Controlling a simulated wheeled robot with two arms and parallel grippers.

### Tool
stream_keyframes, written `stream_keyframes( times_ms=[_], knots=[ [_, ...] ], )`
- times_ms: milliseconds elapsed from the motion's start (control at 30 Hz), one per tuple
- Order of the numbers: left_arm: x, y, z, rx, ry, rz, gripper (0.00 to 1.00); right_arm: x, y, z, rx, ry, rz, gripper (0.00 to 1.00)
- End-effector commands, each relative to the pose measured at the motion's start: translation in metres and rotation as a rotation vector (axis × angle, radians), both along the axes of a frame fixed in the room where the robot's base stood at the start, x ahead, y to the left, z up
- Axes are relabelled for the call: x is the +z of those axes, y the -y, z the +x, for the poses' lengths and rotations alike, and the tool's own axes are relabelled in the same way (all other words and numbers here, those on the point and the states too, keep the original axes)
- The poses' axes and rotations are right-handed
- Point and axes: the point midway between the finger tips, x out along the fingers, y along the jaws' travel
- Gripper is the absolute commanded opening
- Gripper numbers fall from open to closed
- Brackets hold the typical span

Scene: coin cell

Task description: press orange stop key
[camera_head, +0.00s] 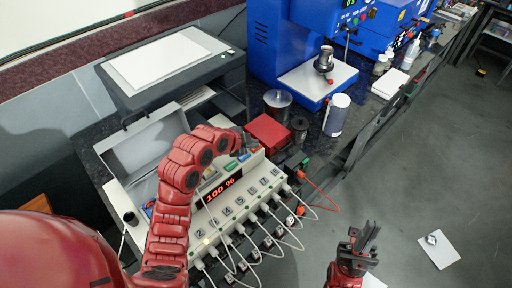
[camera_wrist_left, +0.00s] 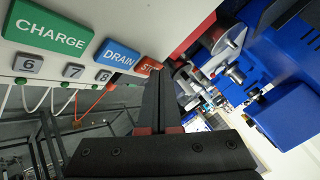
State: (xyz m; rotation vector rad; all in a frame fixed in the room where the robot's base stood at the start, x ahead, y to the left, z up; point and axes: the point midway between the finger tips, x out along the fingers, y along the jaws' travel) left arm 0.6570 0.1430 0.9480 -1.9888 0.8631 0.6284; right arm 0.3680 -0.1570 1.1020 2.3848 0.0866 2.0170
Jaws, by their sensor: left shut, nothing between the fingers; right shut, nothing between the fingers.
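The orange stop key (camera_wrist_left: 148,66) is on the pale front panel of the charger, partly hidden by my left gripper's fingers. My left gripper (camera_wrist_left: 158,78) is shut and empty, its tips overlapping the right part of the key in the left wrist view; I cannot tell whether they touch it. The blue DRAIN key (camera_wrist_left: 117,54) and green CHARGE key (camera_wrist_left: 50,28) sit left of it. In the head view my left gripper (camera_head: 243,143) is at the far right end of the charger (camera_head: 235,205). My right gripper (camera_head: 366,240) is shut and empty, over the floor.
A red box (camera_head: 268,131) stands just behind the charger's right end, with dark cylinders (camera_head: 278,101) near it. A white cup-like container (camera_head: 337,114) stands farther right. White cables (camera_head: 268,225) loop from the charger's front. A blue machine (camera_head: 284,45) is at the back.

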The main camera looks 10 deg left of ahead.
Motion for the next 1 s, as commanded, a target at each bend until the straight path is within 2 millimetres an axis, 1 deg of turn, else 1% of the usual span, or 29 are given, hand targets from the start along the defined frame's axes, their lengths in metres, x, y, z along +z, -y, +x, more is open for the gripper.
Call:
stream_keyframes(
  times_ms=[333, 633, 1000],
  knots=[
    [-0.004, 0.0, 0.0, 0.001, 0.0, 0.001, 0.0, -0.005, 0.0, 0.0, 0.0, 0.0, 0.0, 0.0],
    [-0.004, 0.0, 0.0, 0.001, 0.0, 0.001, 0.0, -0.004, 0.0, 0.0, 0.0, 0.0, 0.0, 0.0],
    [0.011, -0.001, 0.0, 0.001, 0.0, 0.001, 0.0, -0.003, 0.0, 0.0, 0.0, 0.0, 0.0, 0.0]
  ],
)
